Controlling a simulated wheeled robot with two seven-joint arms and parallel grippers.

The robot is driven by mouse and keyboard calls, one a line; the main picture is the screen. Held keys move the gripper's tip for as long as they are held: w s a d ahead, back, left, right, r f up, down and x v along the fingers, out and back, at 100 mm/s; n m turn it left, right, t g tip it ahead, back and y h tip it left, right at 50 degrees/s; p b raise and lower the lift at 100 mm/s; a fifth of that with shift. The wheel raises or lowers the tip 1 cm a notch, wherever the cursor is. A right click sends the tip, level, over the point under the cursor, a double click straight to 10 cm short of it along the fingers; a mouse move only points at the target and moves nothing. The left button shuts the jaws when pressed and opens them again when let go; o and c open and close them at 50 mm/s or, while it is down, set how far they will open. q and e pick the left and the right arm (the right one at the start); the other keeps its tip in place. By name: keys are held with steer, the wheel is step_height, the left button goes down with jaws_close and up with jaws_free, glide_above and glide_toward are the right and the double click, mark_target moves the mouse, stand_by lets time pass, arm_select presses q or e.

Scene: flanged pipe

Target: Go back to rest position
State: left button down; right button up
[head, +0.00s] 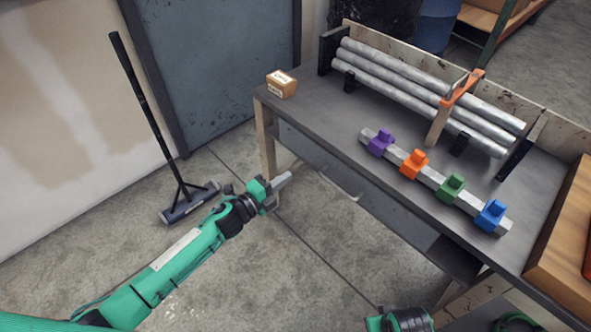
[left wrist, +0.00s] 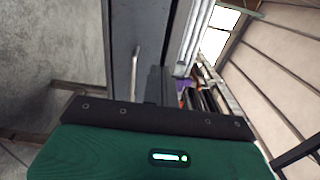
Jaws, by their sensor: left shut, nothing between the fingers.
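My left gripper (head: 281,181) is out over the floor in front of the table, left of the table's front edge. Its fingers are shut and empty. In the left wrist view the green gripper body (left wrist: 150,152) fills the bottom, with the dark fingers above it. My right arm shows only as green and black parts at the bottom edge of the head view; its fingers are not seen.
The grey table (head: 330,130) holds a bar with purple (head: 380,143), orange (head: 413,164), green (head: 450,187) and blue (head: 490,215) blocks. Pipes (head: 430,92) lie in a rack behind. A small box (head: 281,84) sits at the left corner. A broom (head: 150,110) stands left.

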arm_select(q)
steer(key=shift+s+a+f, duration=0.1)
steer(key=shift+s+a, duration=0.2)
steer(key=shift+a, duration=0.05)
